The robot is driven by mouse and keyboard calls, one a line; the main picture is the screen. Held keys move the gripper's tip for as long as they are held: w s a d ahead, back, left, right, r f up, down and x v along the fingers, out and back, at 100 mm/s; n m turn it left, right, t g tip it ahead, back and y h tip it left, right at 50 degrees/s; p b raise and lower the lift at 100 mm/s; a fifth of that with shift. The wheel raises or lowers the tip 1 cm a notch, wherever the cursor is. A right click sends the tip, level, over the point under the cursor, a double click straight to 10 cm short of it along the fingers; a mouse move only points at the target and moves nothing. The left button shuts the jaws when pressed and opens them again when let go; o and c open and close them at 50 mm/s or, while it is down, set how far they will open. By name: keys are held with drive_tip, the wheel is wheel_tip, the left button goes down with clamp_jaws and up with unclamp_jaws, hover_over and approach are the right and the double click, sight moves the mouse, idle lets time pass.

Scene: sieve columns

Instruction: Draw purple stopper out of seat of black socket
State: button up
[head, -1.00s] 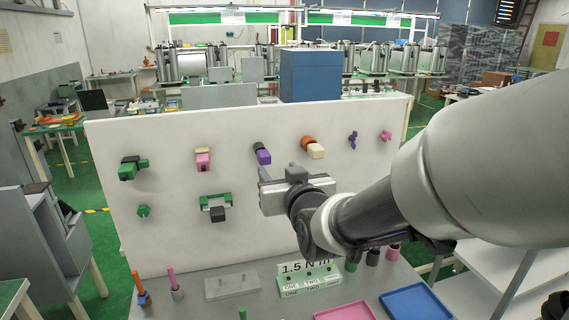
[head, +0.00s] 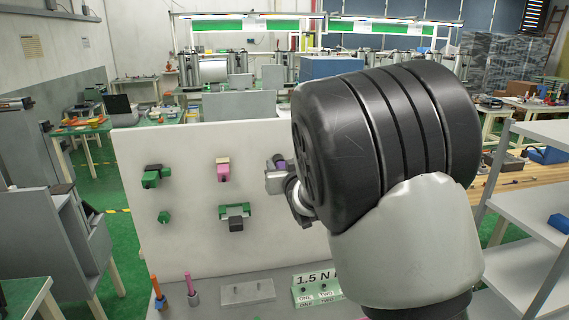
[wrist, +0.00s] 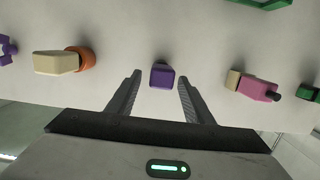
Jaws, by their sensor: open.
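The purple stopper (wrist: 162,76) sticks out from the white upright panel in the wrist view, between the tips of my open gripper (wrist: 159,80). There is a gap on both sides, and neither finger appears to touch it. The black socket is not visible in the wrist view, hidden behind the stopper. In the head view my gripper (head: 277,181) is at the panel, and only a small purple patch of the stopper (head: 281,165) shows beside it. My arm covers the right part of the panel there.
In the wrist view, a cream block with an orange base (wrist: 57,62) is on the left and a pink block (wrist: 257,88) on the right, both apart from my fingers. Green and black fittings (head: 234,216) are lower on the panel (head: 190,255). A grey bench stands below.

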drive_tip(key=shift+w+a+f, duration=0.1)
drive_tip(key=shift+w, duration=0.25)
drive_tip(key=shift+c, duration=0.4)
clamp_jaws()
drive_tip(key=shift+s, duration=0.15)
drive_tip(key=shift+f+b+v, duration=0.2)
drive_tip(key=shift+b+v, duration=0.35)
drive_tip(key=shift+v, duration=0.85)
drive_tip(key=shift+f+b+v, duration=0.25)
drive_tip(key=shift+b+v, duration=0.25)
drive_tip(key=shift+v, duration=0.95)
